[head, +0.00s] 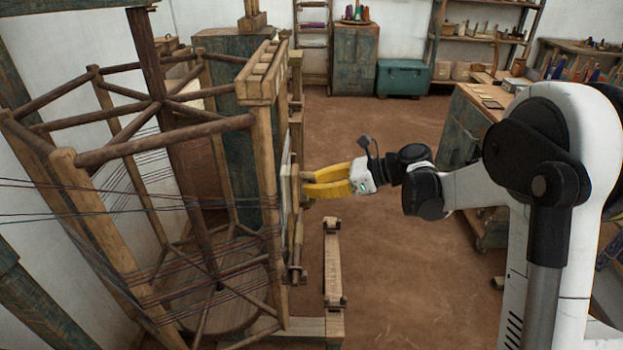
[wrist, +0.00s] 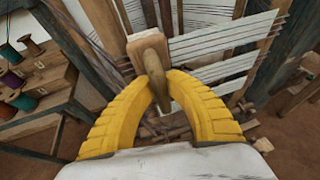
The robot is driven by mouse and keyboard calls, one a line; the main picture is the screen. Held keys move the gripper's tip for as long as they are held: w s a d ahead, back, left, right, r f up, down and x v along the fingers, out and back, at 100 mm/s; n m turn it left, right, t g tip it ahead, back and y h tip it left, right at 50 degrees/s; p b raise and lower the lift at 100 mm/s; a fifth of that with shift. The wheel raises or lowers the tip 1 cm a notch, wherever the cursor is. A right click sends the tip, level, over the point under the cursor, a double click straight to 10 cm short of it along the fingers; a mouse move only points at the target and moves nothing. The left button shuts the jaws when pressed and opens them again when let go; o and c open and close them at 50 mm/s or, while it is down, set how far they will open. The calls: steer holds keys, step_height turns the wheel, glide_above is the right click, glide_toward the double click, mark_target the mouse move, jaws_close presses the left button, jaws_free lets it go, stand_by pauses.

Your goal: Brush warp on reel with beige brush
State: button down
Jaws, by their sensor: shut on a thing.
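My gripper (head: 308,185) has yellow fingers and reaches left to the side of the wooden reel frame (head: 262,165). In the wrist view my gripper (wrist: 155,80) is shut on the beige brush (wrist: 148,46), a wooden piece pinched between the fingertips. The brush is mostly hidden in the head view. White warp threads (wrist: 215,42) stretch across wooden bars just beyond and right of the brush in the wrist view. Whether the brush touches them is unclear. The large spoked reel (head: 160,105) stands at left, with dark threads (head: 205,290) across it.
A low wooden beam (head: 332,265) stands on the floor below my gripper. A bench (head: 480,105) is at right, and a green chest (head: 403,77) at the back. Thread spools (wrist: 22,100) sit on a stepped wooden rack at left in the wrist view. The middle floor is clear.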

steer(key=shift+s, duration=0.2)
steer(key=w+p, duration=0.3)
steer(key=w, duration=2.2)
steer(key=shift+d, duration=0.4)
steer(key=d+p, duration=0.1)
steer(key=d, duration=0.9)
steer(key=shift+s, duration=0.15)
steer(key=s+d+r+m+t+h, duration=0.1)
steer(key=s+d+m+t+h, duration=0.1)
steer(key=s, duration=0.8)
steer(key=s+d+r+m+t+h, duration=0.2)
steer(key=s+m, duration=0.4)
steer(key=s, duration=0.5)
steer(key=s+d+r+m+t+h, duration=0.1)
steer(key=s+d+m+t+h, duration=0.2)
steer(key=s, duration=0.7)
steer(key=m+t+h, duration=0.1)
steer(key=t+h, duration=0.1)
steer(key=t, duration=0.1)
steer(key=shift+s+d+r, duration=0.15)
steer(key=shift+d+r, duration=0.05)
